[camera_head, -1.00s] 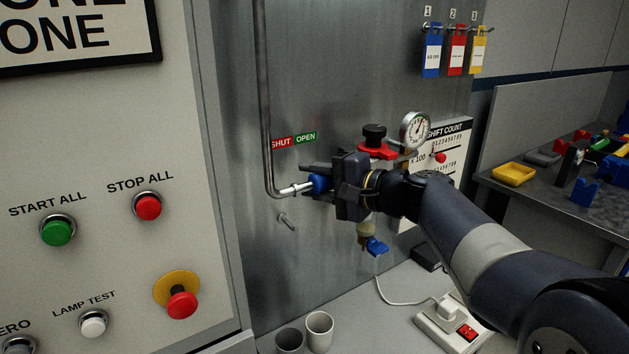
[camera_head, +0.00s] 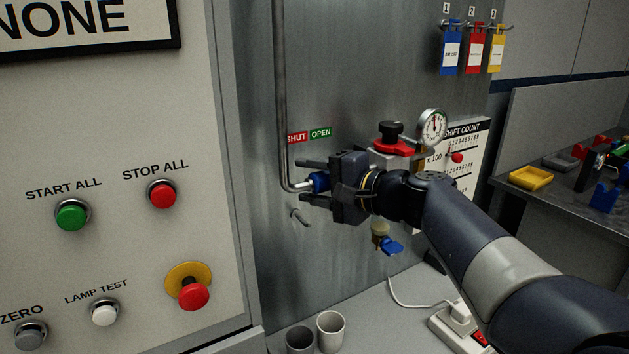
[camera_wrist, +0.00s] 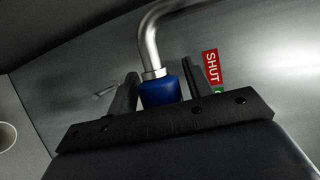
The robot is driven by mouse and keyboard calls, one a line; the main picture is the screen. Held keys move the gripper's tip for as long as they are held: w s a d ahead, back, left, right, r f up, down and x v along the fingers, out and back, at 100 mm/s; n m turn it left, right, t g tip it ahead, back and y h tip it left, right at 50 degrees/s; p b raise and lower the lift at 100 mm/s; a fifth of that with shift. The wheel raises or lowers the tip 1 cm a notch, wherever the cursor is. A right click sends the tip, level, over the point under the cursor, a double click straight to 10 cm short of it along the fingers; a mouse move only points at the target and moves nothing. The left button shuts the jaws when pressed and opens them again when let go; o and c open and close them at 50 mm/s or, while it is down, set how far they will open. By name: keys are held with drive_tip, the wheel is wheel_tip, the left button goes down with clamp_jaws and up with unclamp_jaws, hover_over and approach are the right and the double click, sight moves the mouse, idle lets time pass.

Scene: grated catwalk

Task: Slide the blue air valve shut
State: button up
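The blue air valve (camera_head: 318,182) is a sleeve on the bright end of a bent metal pipe (camera_head: 281,100), below the red SHUT (camera_head: 297,138) and green OPEN (camera_head: 321,133) labels. A short bright stretch shows between sleeve and bend. My gripper (camera_head: 307,181) reaches in from the right, its fingers above and below the sleeve. In the wrist view the blue sleeve (camera_wrist: 160,92) stands between the two fingers of my gripper (camera_wrist: 158,85), close to the gripper's body. The fingers are spread, with a gap on the right side; contact on the left is unclear.
A small metal peg (camera_head: 299,217) sticks out below the pipe. A red-handled fitting (camera_head: 394,147), a gauge (camera_head: 433,127) and a blue-handled tap (camera_head: 390,246) are near my wrist. Two cups (camera_head: 331,333) stand on the bench below. A button panel (camera_head: 130,240) is left.

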sight(328, 177)
drive_tip(key=shift+o, duration=0.7)
drive_tip(key=shift+d, duration=0.1)
drive_tip(key=shift+d, duration=0.25)
drive_tip(key=b+v, duration=0.1)
drive_tip(key=v, duration=0.9)
drive_tip(key=shift+s+b, duration=0.2)
drive_tip(key=shift+b, duration=0.15)
drive_tip(key=p+x, duration=0.2)
drive_tip(key=x, duration=0.9)
drive_tip(key=shift+r, duration=0.15)
drive_tip(key=shift+w+d+p, duration=0.25)
drive_tip(key=shift+w+d, duration=0.1)
drive_tip(key=shift+d, duration=0.2)
drive_tip(key=shift+w+d+p, duration=0.25)
drive_tip(key=shift+w+d, duration=0.1)
drive_tip(key=shift+d, duration=0.15)
drive_tip(key=shift+w+d, duration=0.2)
drive_tip(key=shift+d, duration=0.15)
